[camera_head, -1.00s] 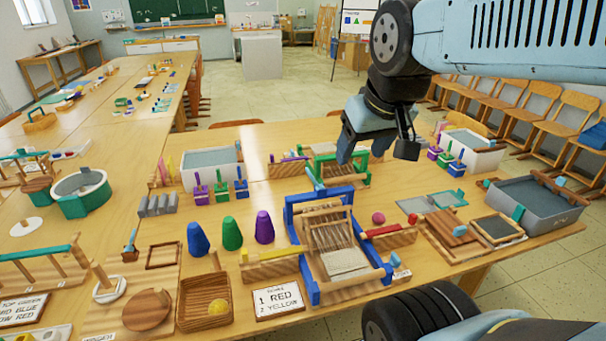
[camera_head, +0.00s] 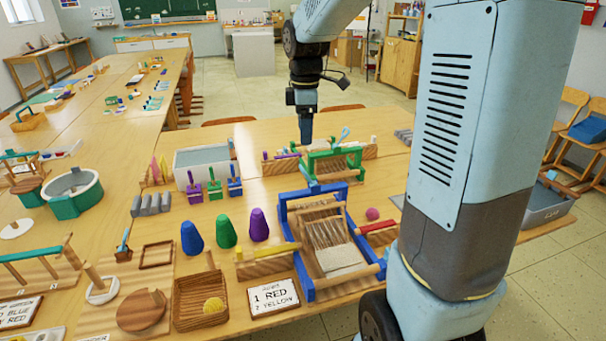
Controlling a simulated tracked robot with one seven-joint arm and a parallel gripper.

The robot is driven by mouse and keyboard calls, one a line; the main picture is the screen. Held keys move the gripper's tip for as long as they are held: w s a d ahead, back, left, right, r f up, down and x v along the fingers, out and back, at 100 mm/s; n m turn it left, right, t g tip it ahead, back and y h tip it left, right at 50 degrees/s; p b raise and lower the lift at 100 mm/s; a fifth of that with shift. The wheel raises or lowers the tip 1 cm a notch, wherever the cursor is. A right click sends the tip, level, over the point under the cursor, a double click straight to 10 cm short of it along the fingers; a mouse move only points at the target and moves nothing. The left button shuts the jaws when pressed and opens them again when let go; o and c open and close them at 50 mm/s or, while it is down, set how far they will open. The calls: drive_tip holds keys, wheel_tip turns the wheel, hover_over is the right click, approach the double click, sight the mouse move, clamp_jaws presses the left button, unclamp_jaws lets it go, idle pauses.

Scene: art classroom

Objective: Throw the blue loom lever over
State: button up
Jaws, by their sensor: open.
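The blue loom (camera_head: 287,213) stands near the table's front, with beige threads and a woven piece in its frame. I cannot make out a separate lever on it. Left of the looms stand three small lever-like pieces on blocks: purple (camera_head: 194,191), green (camera_head: 214,188) and blue (camera_head: 234,186). The blue one is upright, nearest the looms. My gripper (camera_head: 306,138) points down at the back edge of the green loom (camera_head: 345,163), to the right of and beyond the blue lever piece, and is open. It appears to hold nothing; its fingertips are small and dark.
A grey bin (camera_head: 202,160) stands behind the lever pieces. Blue, green and purple cones (camera_head: 228,229) stand left of the blue loom. A sign (camera_head: 273,297) and a wooden tray (camera_head: 201,299) lie at the front. My arm hides the table's right side.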

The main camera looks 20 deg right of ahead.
sight(301, 168)
drive_tip(key=w+f+n, duration=0.1)
drive_tip(key=f, duration=0.4)
drive_tip(key=w+f, duration=0.1)
drive_tip(key=f, duration=0.5)
drive_tip(key=w+f+n, duration=0.1)
drive_tip(key=f, duration=0.5)
drive_tip(key=shift+w+n+g, duration=0.3)
drive_tip(key=shift+w+g, duration=0.05)
drive_tip(key=shift+g, duration=0.05)
drive_tip(key=shift+c, duration=0.4)
